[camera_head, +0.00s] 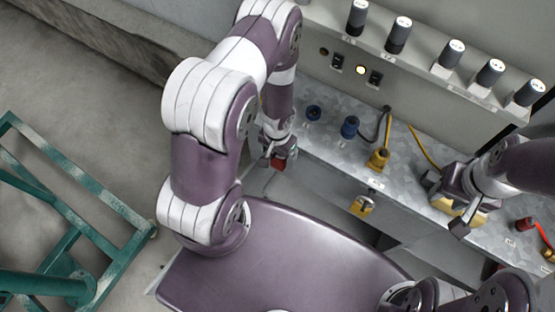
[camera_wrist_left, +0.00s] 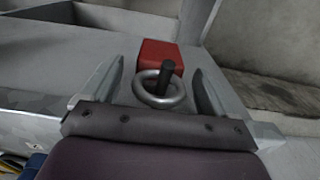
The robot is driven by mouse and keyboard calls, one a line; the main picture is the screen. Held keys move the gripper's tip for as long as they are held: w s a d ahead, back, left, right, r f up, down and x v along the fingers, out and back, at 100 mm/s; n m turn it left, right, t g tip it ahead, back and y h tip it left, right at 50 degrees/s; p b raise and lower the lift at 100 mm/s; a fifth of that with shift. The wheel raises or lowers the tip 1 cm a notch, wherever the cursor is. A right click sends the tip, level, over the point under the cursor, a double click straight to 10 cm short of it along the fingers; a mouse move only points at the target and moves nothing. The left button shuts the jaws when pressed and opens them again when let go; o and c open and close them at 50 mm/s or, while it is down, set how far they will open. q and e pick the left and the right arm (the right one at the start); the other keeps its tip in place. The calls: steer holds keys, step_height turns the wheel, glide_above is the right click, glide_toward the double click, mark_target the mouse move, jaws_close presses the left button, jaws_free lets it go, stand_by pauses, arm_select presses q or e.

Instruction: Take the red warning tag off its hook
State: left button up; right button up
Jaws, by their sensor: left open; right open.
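The red warning tag (camera_wrist_left: 160,55) is a red block with a grey metal ring (camera_wrist_left: 150,97) at its near end, in the left wrist view. A short dark peg, the hook (camera_wrist_left: 168,70), stands up through the ring. My left gripper (camera_wrist_left: 160,72) is open, with one finger on each side of the ring and tag and gaps on both sides. In the head view the tag (camera_head: 279,163) shows just below my left gripper (camera_head: 274,148), partly hidden by it. My right gripper (camera_head: 446,204) is open at the right, over a yellow part on the bench.
A metal bench (camera_head: 330,155) carries blue and yellow plugs with cables and a yellow padlock (camera_head: 362,206) on its front. Several black-and-white knobs (camera_head: 398,35) line the panel behind. A red plug (camera_head: 524,224) lies at the right. A green frame (camera_head: 75,200) stands at the left.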

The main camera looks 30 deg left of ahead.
arm_select(q)
steer(key=shift+s+f, duration=0.15)
steer(key=shift+f, duration=0.3)
steer(key=c, duration=1.2)
steer(key=shift+r, duration=0.1)
